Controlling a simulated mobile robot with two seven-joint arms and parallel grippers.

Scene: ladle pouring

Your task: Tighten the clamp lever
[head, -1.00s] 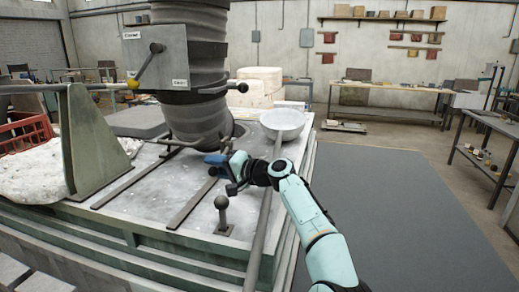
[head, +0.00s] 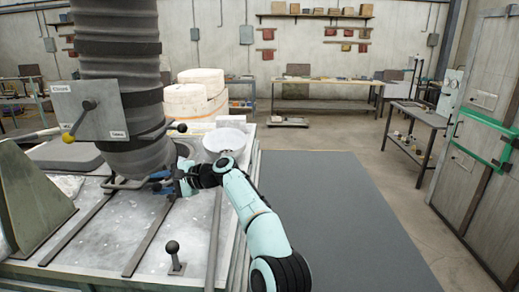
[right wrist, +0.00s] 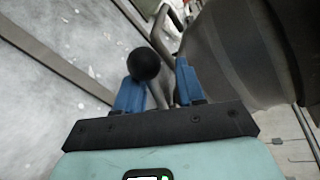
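A lever with a black ball knob (right wrist: 143,63) shows in the right wrist view, beside the foot of the thick grey hose (right wrist: 240,55). My right gripper (right wrist: 158,85) has its two blue fingers apart, with the pale lever rod in the gap and the knob by the left fingertip. In the head view my right gripper (head: 166,184) is low at the hose foot, and this lever is hard to make out there. I cannot tell whether the fingers touch it. My left gripper is not in view.
A pale ladle bowl (head: 225,138) sits at the table's right side, its long handle (head: 214,240) running toward me. A black-knobbed upright lever (head: 174,250) stands at the front. A plate with a yellow-tipped lever (head: 90,115) is on the hose.

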